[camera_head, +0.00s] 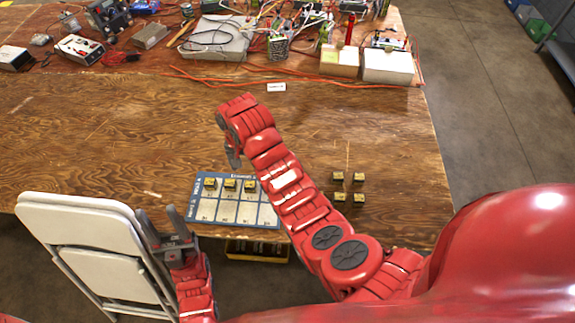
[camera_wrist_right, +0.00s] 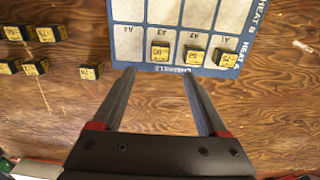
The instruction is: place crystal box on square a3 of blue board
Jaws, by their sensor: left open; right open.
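The blue board (camera_head: 240,223) lies flat near the table's front edge, partly covered by my right arm; its white squares also show in the right wrist view (camera_wrist_right: 168,12). In that view small yellow-and-black boxes sit on squares A3 (camera_wrist_right: 159,52), A2 (camera_wrist_right: 194,56) and A1 (camera_wrist_right: 227,58). Their labels are too small to tell which is the crystal box. My right gripper (camera_head: 233,157) is open and empty above the table behind the board, with the A3 box apart from its fingers (camera_wrist_right: 160,75). My left gripper (camera_head: 173,222) is open and empty at the board's front left.
Several similar loose boxes (camera_head: 358,178) stand on the table right of the board. A white folding chair (camera_head: 82,235) is at the front left. Orange cables, white boxes (camera_head: 388,66) and electronics crowd the table's back.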

